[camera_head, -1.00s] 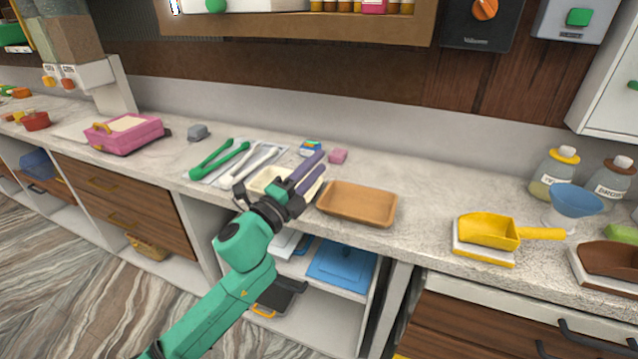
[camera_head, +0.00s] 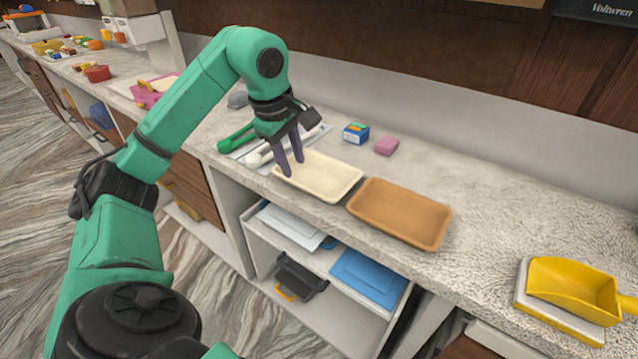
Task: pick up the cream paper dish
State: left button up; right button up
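The cream paper dish (camera_head: 325,177) is a shallow rectangular tray lying flat on the counter, left of a brown dish (camera_head: 402,212). My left gripper (camera_head: 292,168) points down at the dish's left end, its two purple fingers spread a little apart. One finger is by the near left corner and the other by the left rim. I cannot tell whether the fingers touch the dish or straddle its rim. My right gripper is not in view.
A small blue box (camera_head: 356,133) and a pink block (camera_head: 387,146) stand behind the dishes. A yellow scoop (camera_head: 575,288) sits at right. Open shelves lie below the counter's front edge.

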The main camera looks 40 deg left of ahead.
aim_at(302, 185)
pick_arm(q)
jog(key=x, duration=0.8)
jog(key=shift+w+f, duration=0.1)
jog(key=shift+w, duration=0.2)
grip_shut()
dwell(0.8)
